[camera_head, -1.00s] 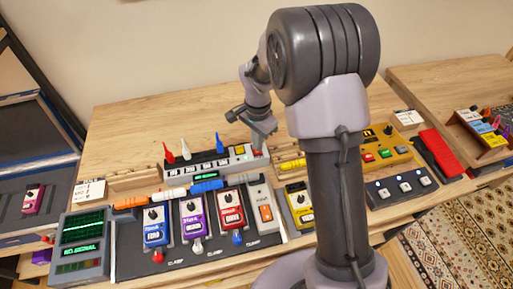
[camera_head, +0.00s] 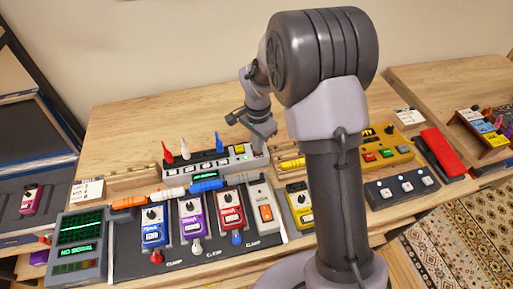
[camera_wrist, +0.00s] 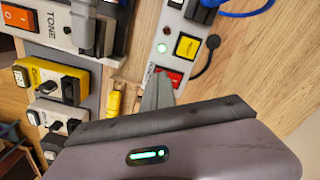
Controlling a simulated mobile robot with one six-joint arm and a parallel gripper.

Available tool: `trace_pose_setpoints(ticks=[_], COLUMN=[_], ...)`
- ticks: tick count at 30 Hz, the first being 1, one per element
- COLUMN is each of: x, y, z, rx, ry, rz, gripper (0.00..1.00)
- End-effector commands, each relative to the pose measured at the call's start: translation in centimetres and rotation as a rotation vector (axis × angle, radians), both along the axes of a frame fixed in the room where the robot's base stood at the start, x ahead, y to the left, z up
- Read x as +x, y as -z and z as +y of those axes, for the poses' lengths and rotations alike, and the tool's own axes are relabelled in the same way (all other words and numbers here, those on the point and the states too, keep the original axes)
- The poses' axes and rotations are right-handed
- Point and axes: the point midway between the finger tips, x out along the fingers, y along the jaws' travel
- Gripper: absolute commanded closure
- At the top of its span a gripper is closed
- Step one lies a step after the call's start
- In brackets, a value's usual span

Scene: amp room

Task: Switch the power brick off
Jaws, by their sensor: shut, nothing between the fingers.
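The power brick (camera_head: 196,172) is a long light-grey strip at the back of the pedalboard, with red, white and blue plugs standing in it. Its right end shows in the wrist view (camera_wrist: 176,32), with a yellow square button (camera_wrist: 187,46), a small green light and a red switch (camera_wrist: 172,77) at the tip. My gripper (camera_head: 259,151) is over that right end. In the wrist view my gripper (camera_wrist: 158,82) is shut and empty, its tip beside and partly overlapping the red switch. I cannot tell whether it touches the switch.
Blue, purple and red pedals (camera_head: 192,215) stand in front of the brick, with cables between. A screen (camera_head: 80,243) reading "NO SIGNAL" is at the left. A yellow multi-switch pedal (camera_head: 388,148) is at the right. Bare wooden table (camera_head: 150,125) lies behind the brick.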

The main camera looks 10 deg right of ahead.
Motion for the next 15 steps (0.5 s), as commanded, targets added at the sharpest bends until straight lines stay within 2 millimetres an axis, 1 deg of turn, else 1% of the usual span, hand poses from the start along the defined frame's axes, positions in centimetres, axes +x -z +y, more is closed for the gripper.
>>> trace_pose_setpoints(ticks=[3, 7, 11, 15], x=[0.0, 0.0, 0.0, 0.0], y=[0.2, -0.1, -1.4, -3.0], z=[0.0, 0.0, 0.0, 0.0], rx=[0.000, 0.000, 0.000, 0.000], ry=[0.000, 0.000, 0.000, -0.001], rz=[0.000, 0.000, 0.000, -0.001], gripper=[1.00, 1.00, 1.00, 1.00])
